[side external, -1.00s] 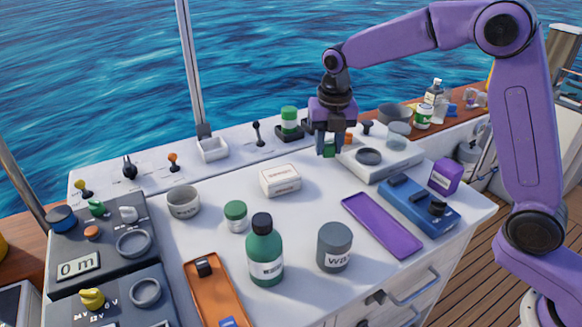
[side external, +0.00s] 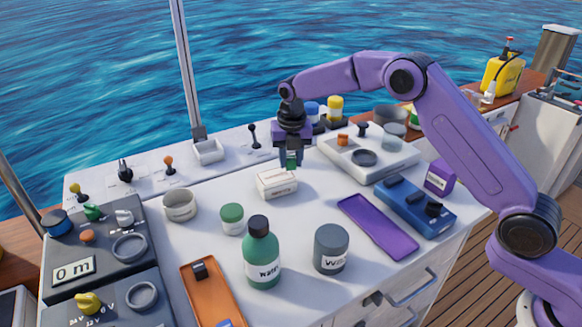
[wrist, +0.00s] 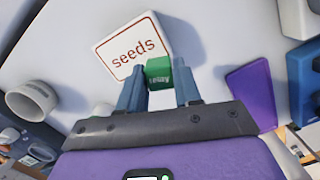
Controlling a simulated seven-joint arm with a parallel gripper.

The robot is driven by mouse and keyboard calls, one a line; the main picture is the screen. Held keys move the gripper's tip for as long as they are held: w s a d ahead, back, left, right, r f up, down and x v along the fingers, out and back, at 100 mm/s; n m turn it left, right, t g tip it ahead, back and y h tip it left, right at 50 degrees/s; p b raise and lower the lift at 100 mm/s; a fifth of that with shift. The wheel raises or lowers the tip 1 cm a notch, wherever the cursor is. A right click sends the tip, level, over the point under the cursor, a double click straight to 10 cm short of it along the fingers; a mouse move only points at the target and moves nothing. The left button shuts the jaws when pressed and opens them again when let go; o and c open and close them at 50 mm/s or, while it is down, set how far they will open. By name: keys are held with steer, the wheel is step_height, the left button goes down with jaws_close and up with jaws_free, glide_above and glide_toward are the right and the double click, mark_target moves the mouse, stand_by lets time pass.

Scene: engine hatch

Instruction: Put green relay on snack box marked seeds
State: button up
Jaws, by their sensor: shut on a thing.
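My gripper (side external: 291,160) is shut on the green relay (side external: 291,162). In the wrist view the relay (wrist: 158,72) sits between my two blue-grey fingers (wrist: 160,95) and has small lettering on it. The snack box marked seeds (wrist: 133,47) is a white box with a red border and red lettering, just beyond the fingers and beside the relay. In the side view the white box (side external: 276,184) stands on the white worktop below my gripper. The relay appears at or slightly above the box's back right edge; contact cannot be told.
A green-capped jar (side external: 232,218), a green bottle (side external: 261,255) and a dark grey canister (side external: 331,248) stand in front. A grey cup (side external: 180,205) is at left. A purple tray (side external: 376,226) and a blue panel (side external: 415,204) lie at right.

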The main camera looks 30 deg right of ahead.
mark_target(291, 159)
steer(key=shift+f, duration=1.45)
steer(key=shift+f, duration=0.15)
steer(key=o, duration=1)
steer(key=r, duration=0.4)
steer(key=s+r, duration=0.1)
steer(key=r, duration=0.7)
steer(key=shift+s+a+r, duration=0.1)
steer(key=shift+s+a, duration=0.15)
